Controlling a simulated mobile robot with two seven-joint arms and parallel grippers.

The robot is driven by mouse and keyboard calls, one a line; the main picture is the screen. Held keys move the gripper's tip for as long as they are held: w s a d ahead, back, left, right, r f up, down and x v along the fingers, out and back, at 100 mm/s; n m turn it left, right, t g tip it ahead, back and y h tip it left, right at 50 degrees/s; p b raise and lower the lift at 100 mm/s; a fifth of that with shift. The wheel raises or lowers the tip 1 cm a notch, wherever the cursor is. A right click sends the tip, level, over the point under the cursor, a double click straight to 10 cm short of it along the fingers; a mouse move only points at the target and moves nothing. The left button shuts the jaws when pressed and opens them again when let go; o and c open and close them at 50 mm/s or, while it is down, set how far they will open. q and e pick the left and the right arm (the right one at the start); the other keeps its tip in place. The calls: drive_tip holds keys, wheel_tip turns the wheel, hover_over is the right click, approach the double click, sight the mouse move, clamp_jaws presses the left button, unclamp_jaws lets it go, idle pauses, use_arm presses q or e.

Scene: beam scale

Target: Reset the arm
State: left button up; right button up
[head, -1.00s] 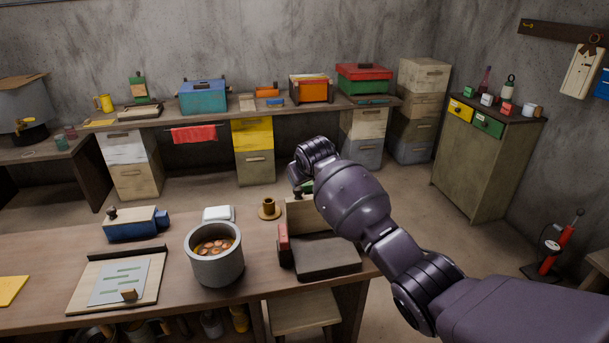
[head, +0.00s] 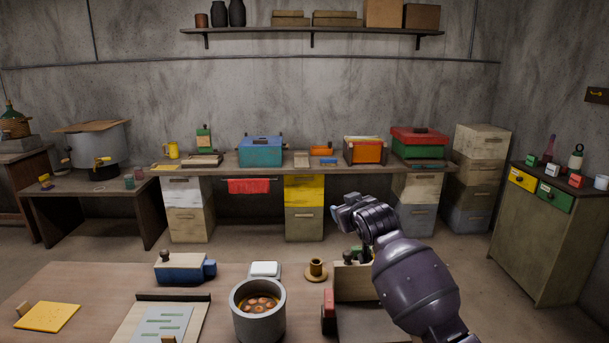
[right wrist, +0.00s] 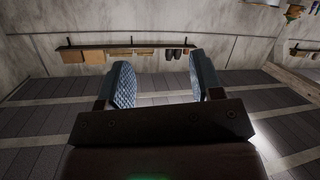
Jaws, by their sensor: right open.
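My right arm comes in from the lower right in the head view, bent at the wrist, with its hand (head: 352,213) raised above the right end of the near table. In the right wrist view my right gripper (right wrist: 160,85) shows two dark textured fingers spread apart with nothing between them. Beyond them are wall, shelf and floor. My left gripper is not in view. The arm covers part of a wooden box-like stand (head: 352,283) on the near table.
The near table (head: 90,285) holds a grey pot (head: 259,318) with round pieces in liquid, a blue block-shaped device (head: 184,269), a brass cup (head: 316,268), a white box (head: 264,270), a yellow board (head: 48,316) and a clipboard (head: 165,325). A long bench (head: 225,166) stands behind.

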drive_tip(key=s+d+f+m+g+h, duration=0.1)
drive_tip(key=s+d+f, duration=0.4)
drive_tip(key=s+f, duration=0.6)
drive_tip(key=s+d+f+m+h, duration=0.1)
drive_tip(key=s+d+f, duration=0.5)
drive_tip(key=s+f, duration=0.5)
drive_tip(key=s+d+f+m+g+h, duration=0.1)
drive_tip(key=s+d+f, duration=0.4)
drive_tip(key=s+f, duration=0.6)
drive_tip(key=s+m, duration=0.1)
drive_tip(key=s, duration=1.2)
drive_tip(key=shift+s+d+f+g, duration=0.25)
drive_tip(key=shift+s+f+g, duration=0.05)
drive_tip(key=shift+s+f, duration=0.05)
